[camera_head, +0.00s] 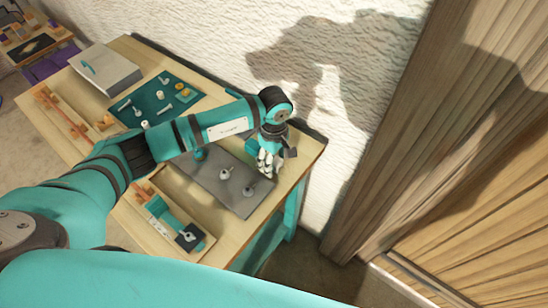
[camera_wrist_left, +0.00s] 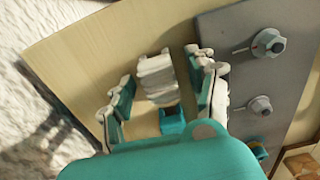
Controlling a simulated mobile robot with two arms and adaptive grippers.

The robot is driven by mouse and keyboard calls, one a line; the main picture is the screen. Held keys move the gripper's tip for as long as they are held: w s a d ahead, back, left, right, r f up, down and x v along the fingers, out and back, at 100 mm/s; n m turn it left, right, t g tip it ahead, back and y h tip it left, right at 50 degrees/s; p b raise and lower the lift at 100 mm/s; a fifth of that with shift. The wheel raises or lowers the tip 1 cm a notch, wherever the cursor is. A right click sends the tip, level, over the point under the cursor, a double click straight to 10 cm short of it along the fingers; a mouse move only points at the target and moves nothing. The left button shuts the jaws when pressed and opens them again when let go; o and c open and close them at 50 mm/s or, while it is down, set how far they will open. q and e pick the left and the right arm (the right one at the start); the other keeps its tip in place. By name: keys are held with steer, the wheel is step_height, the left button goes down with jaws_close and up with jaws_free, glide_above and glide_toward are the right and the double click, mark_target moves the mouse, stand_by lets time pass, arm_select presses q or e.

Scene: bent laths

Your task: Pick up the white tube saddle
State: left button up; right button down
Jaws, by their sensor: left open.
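The white tube saddle (camera_wrist_left: 155,82), a white ribbed piece, lies on the wooden tabletop in the left wrist view. My left gripper (camera_wrist_left: 158,66) is open, with one finger on either side of the saddle and gaps between. I cannot tell how high the fingertips are above the table. In the head view my left gripper (camera_head: 268,162) points down near the table's far right corner, and it hides the saddle there. My right gripper is not in view.
A grey plate (camera_head: 205,178) with round metal fittings lies beside the gripper; it also shows in the wrist view (camera_wrist_left: 285,80). A teal block (camera_wrist_left: 172,122) is close to the saddle. A teal mat (camera_head: 150,92) holds small parts. A textured wall (camera_head: 330,90) rises behind the table.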

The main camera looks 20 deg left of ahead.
arm_select(q)
steer(key=c, duration=1)
